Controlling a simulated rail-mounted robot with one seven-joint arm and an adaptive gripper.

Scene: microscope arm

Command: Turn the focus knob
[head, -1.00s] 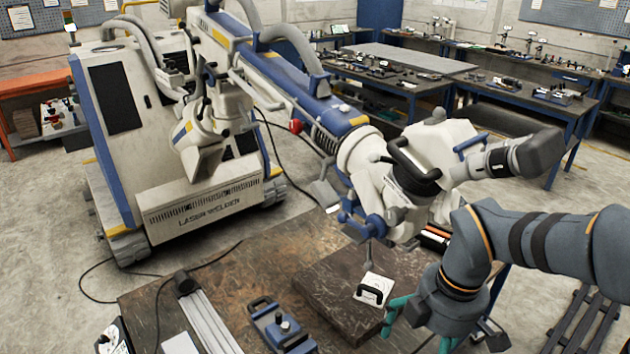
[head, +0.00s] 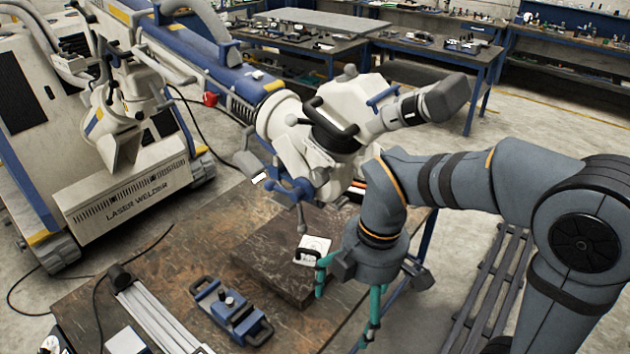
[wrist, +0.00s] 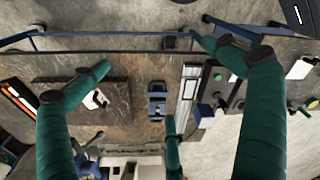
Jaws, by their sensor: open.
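The white microscope head (head: 318,160) hangs at the end of the welder's long white and blue arm, above a dark slab. Blue knob-like parts (head: 291,188) sit on its lower left side; I cannot tell for certain which one is the focus knob. My gripper (head: 345,315) has teal fingers spread open and pointing down, empty, to the right of the slab and lower than the microscope head. In the wrist view my gripper (wrist: 155,60) also shows spread fingers with nothing between them. Blue and white machine parts (wrist: 88,167) show at that view's bottom edge.
The dark slab (head: 265,265) on the brown workbench (head: 200,247) carries a small white piece with a black handle (head: 313,250). A blue fixture (head: 232,312) and a metal rail (head: 155,318) lie to the left. The laser welder (head: 125,200) stands behind.

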